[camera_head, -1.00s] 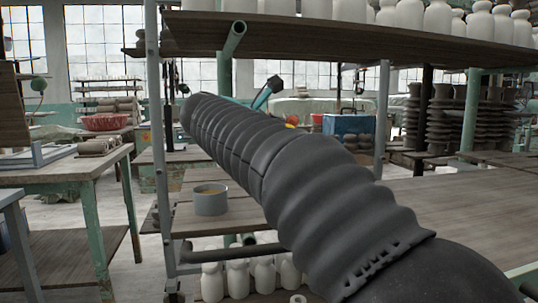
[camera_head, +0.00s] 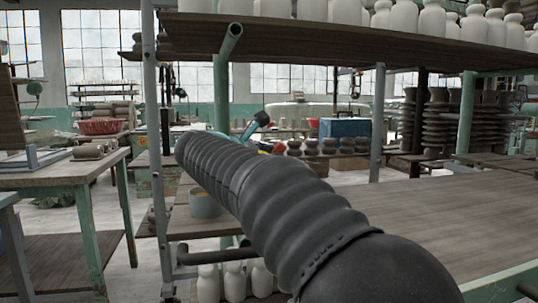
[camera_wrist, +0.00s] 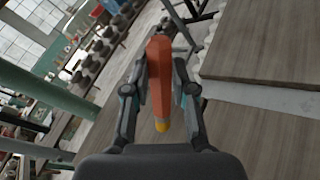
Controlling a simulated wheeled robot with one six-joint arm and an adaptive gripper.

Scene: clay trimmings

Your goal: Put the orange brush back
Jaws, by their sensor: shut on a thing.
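My gripper (camera_wrist: 160,84) is shut on the orange brush (camera_wrist: 159,78) in the wrist view. The brush lies lengthwise between the two fingers, with a yellow end (camera_wrist: 161,126) toward the camera. It is held above the shelf boards. A grey pot (camera_head: 205,204), partly hidden behind my arm, stands on the lower shelf (camera_head: 190,224). I cannot tell whether it belongs to the brush.
An upper shelf board (camera_head: 330,40) with white bottles (camera_head: 432,18) hangs over the arm. Shelf posts (camera_head: 378,125) stand nearby. A bare wooden board (camera_head: 440,215) lies at the right. White vessels (camera_head: 234,281) stand below. A green-legged table (camera_head: 75,170) is at the left.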

